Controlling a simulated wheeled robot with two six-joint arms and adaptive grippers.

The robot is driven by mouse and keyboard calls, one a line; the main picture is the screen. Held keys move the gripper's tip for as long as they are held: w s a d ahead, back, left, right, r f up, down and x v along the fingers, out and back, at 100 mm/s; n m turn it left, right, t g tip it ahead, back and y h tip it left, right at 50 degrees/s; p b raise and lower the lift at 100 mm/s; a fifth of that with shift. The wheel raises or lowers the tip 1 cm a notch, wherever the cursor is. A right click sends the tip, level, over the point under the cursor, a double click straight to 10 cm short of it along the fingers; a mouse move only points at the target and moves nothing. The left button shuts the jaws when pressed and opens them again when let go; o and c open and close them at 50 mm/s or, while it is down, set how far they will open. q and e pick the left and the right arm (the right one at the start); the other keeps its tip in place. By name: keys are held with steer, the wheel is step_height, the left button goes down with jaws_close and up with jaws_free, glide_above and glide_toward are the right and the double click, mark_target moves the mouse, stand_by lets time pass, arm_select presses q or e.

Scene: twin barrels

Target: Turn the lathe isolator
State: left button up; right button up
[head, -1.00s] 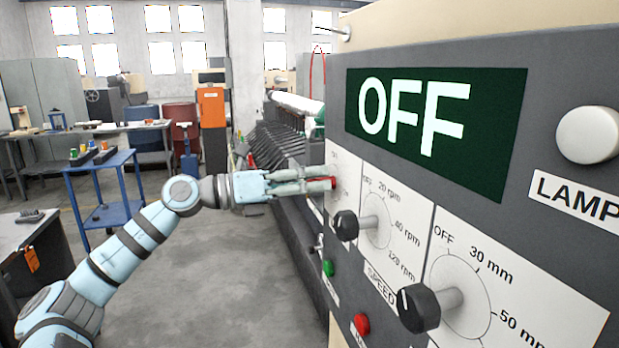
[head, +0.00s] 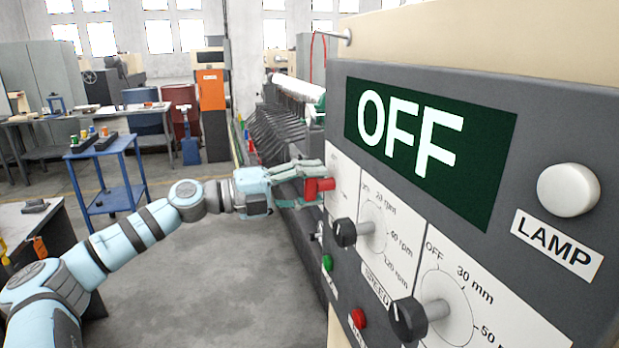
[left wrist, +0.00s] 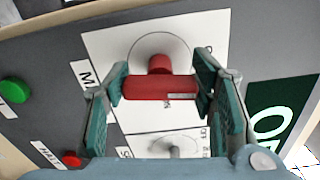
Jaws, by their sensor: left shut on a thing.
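The lathe isolator is a red knob (head: 318,188) on a white plate at the far left of the grey control panel (head: 338,85). In the left wrist view the red knob (left wrist: 160,88) has a bar-shaped handle on a round stem. My left gripper (head: 318,178) is shut on this handle, one finger at each end. The fingers also show in the left wrist view (left wrist: 161,86). The panel display (head: 408,135) reads OFF. The isolator's label is mostly hidden. My right gripper is not in view.
Two black knobs (head: 345,232) and (head: 408,319) stick out of the panel right of the isolator. A green button (head: 327,263), a red button (head: 359,318) and a white lamp (head: 568,190) are also there. A blue trolley (head: 112,198) stands behind my left arm.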

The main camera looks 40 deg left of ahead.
arm_select(q)
steer(key=shift+n+p, duration=0.45)
steer(key=shift+n, duration=0.45)
steer(key=o, duration=1.2)
steer(key=shift+c, duration=0.2)
